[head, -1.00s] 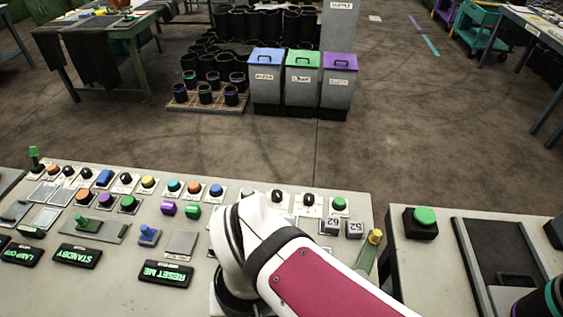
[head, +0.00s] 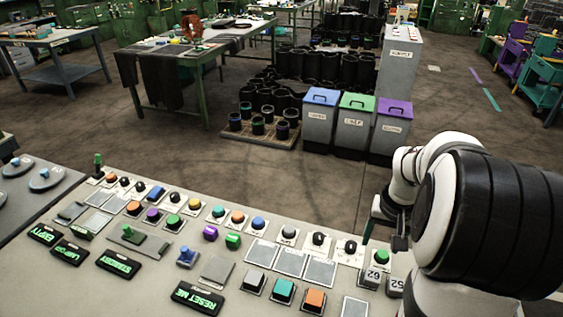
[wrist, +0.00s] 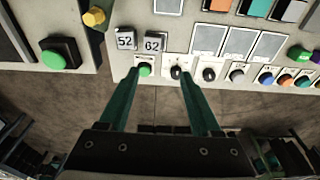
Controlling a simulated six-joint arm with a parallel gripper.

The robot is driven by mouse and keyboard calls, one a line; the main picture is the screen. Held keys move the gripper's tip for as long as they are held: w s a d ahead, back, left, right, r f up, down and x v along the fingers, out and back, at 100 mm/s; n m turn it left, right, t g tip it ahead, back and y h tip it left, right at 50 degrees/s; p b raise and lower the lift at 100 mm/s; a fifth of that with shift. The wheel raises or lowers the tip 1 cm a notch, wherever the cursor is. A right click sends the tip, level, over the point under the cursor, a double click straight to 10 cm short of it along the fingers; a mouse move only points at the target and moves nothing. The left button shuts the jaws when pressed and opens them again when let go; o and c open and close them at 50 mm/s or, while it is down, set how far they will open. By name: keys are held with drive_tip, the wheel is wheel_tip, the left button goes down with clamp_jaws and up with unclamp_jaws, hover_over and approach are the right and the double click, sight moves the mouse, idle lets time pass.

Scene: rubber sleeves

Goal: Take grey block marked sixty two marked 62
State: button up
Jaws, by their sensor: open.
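The grey block marked 62 (wrist: 154,42) stands on the panel in the wrist view, with its dark number on a light face. It also shows in the head view (head: 372,277), just left of my arm. A similar block marked 52 (wrist: 125,38) stands beside it, partly hidden by my arm in the head view (head: 396,285). My gripper (wrist: 160,72) is open and empty, its two green fingers spread. In the wrist view the fingertips are just below the 62 block in the picture, apart from it, around a green button (wrist: 145,69).
Black knobs (wrist: 208,74) and coloured buttons line the panel edge close to the fingers. A yellow-topped post (wrist: 94,16) and a large green button (wrist: 57,54) are to the left in the wrist view. Flat grey plates (wrist: 240,43) lie to the right of the blocks.

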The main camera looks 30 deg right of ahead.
sight(374, 275)
drive_tip(key=d+f, duration=0.1)
drive_tip(key=f, duration=0.4)
drive_tip(key=d+f, duration=0.1)
drive_tip(key=f, duration=0.4)
drive_tip(key=d+f, duration=0.1)
drive_tip(key=f, duration=0.5)
drive_tip(key=shift+w+f, duration=0.1)
drive_tip(key=shift+w, duration=0.15)
clamp_jaws()
